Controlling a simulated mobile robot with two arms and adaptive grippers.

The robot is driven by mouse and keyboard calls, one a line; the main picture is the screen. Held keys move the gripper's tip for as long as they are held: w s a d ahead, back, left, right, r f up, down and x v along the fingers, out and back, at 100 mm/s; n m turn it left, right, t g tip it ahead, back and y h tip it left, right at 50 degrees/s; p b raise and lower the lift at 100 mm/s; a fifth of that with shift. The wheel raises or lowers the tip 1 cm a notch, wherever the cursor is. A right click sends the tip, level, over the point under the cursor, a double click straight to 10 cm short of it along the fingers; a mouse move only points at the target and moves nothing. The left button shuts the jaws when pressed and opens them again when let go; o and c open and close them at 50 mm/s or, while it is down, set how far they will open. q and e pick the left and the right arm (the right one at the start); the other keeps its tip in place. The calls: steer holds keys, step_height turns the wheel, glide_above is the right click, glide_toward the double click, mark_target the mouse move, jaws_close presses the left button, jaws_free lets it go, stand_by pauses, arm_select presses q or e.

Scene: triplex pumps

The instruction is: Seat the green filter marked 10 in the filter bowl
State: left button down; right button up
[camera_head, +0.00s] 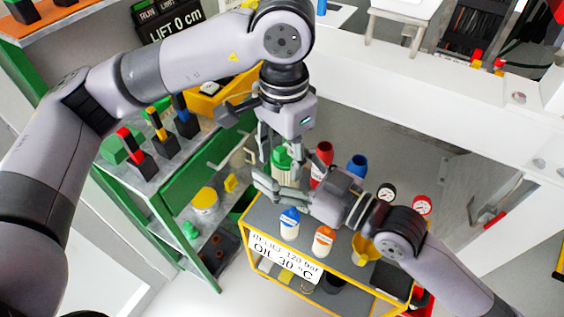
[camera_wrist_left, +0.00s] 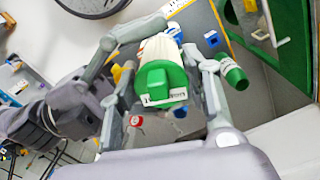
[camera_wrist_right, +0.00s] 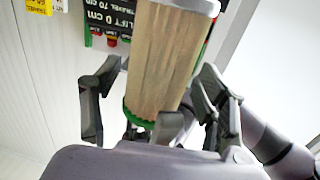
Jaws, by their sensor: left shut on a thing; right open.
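My left gripper (camera_head: 280,160) is shut on the green filter (camera_head: 282,158), held in the air above the yellow-framed cart. In the left wrist view the filter's green cap (camera_wrist_left: 165,83) sits between the fingers; its white label is only partly readable. My right gripper (camera_head: 280,188) is open, just below and beside the filter. In the right wrist view the open right gripper (camera_wrist_right: 158,110) has a tan pleated cylinder (camera_wrist_right: 165,60) with a green lower rim between its spread fingers; contact cannot be told. I cannot make out the filter bowl; the arms hide part of the cart.
A green cabinet (camera_head: 185,190) with coloured handles stands left. White beams (camera_head: 430,90) run behind and right.

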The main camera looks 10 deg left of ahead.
arm_select(q)
steer(key=shift+w, duration=0.1)
arm_select(e)
steer(key=shift+s+a, duration=0.1)
steer(key=shift+s, duration=0.05)
steer(key=c, duration=1.3)
arm_select(q)
steer(key=c, duration=0.8)
jaws_free()
arm_select(e)
steer(key=shift+c, duration=0.3)
arm_select(q)
steer(key=shift+r, duration=0.1)
